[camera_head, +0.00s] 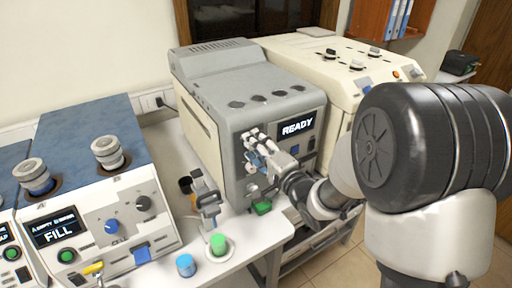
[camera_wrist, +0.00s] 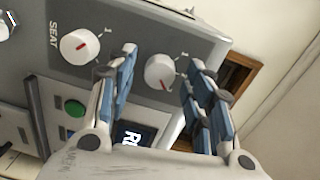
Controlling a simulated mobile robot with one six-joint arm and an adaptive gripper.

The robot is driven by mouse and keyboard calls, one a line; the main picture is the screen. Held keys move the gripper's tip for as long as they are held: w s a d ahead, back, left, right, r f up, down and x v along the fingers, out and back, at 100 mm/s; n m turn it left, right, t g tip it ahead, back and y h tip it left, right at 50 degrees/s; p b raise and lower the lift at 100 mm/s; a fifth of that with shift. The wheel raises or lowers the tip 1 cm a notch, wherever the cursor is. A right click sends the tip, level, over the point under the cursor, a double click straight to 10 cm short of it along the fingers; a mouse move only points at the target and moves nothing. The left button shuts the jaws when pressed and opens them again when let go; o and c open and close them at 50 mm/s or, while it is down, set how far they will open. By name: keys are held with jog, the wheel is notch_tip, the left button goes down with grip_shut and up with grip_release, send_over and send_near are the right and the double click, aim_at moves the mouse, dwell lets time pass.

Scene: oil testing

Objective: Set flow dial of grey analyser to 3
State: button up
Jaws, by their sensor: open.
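The grey analyser (camera_head: 231,150) stands at the middle of the head view, with its lit READY display (camera_head: 297,127). My gripper (camera_head: 256,147) is open in front of its face, left of the display, and hides the dials there. In the wrist view the panel appears rotated. A white dial (camera_wrist: 161,71) with a red pointer shows between my gripper's spread blue-padded fingers (camera_wrist: 163,58); contact cannot be told. Its pointer points down and slightly right; its scale and label are not readable. A second white dial (camera_wrist: 80,46), near the word SEAT, sits left of the fingers.
A green button (camera_wrist: 75,108) lies left of the fingers. A cream machine (camera_head: 320,60) stands behind the grey analyser. A blue-topped unit (camera_head: 80,135) with a FILL display stands at left. Blue (camera_head: 185,265) and green-capped (camera_head: 218,246) containers stand on the white bench front.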

jog(key=v, duration=0.7)
jog(key=shift+s, duration=0.25)
jog(key=shift+d, duration=0.15)
